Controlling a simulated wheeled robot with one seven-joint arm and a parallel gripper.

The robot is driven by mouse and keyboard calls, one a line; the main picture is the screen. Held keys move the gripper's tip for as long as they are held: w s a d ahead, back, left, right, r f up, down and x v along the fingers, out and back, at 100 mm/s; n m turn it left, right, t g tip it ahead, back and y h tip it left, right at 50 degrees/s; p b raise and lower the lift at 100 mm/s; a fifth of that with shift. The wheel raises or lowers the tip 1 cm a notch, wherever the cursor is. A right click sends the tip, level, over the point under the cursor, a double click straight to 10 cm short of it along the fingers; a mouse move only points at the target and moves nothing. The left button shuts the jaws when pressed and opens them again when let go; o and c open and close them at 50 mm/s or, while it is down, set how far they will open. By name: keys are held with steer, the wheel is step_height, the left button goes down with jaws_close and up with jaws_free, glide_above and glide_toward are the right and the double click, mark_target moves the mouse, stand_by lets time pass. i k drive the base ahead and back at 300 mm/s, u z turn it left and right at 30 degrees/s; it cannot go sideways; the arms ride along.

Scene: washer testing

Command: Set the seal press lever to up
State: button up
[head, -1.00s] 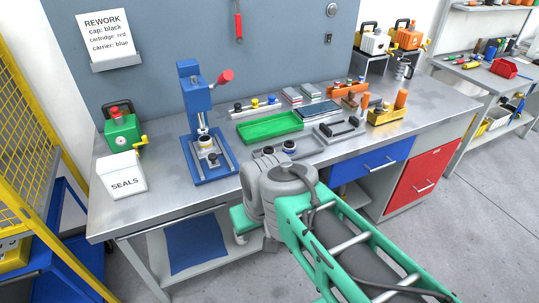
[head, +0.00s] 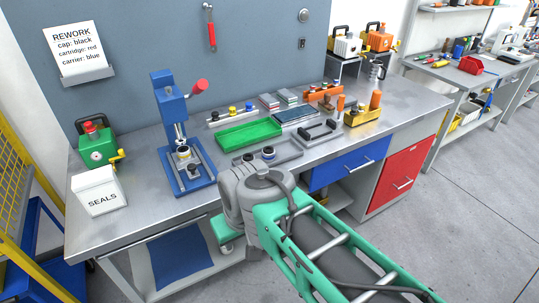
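The blue seal press (head: 172,107) stands upright on the left half of the metal workbench. Its lever ends in a red grip (head: 200,87) that sticks out to the right of the press head and points slightly upward. A ring-shaped part with a yellowish band (head: 184,152) sits under the press ram on the blue base. My arm reaches in from the lower right, its grey joint in front of the bench edge. My gripper is not visible; the end of the arm is hidden behind or below the grey joint.
A white SEALS box (head: 99,192) and a green device with a red button (head: 97,146) stand left of the press. A green tray (head: 250,133) and a grey tray with dark round parts (head: 283,151) lie right of it. A yellow cage (head: 20,170) borders the left.

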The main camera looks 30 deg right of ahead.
mark_target(201, 85)
steer(key=z, duration=0.15)
steer(key=k, duration=0.4)
steer(key=u, duration=1.2)
steer(key=i, duration=0.85)
steer(key=z, duration=0.05)
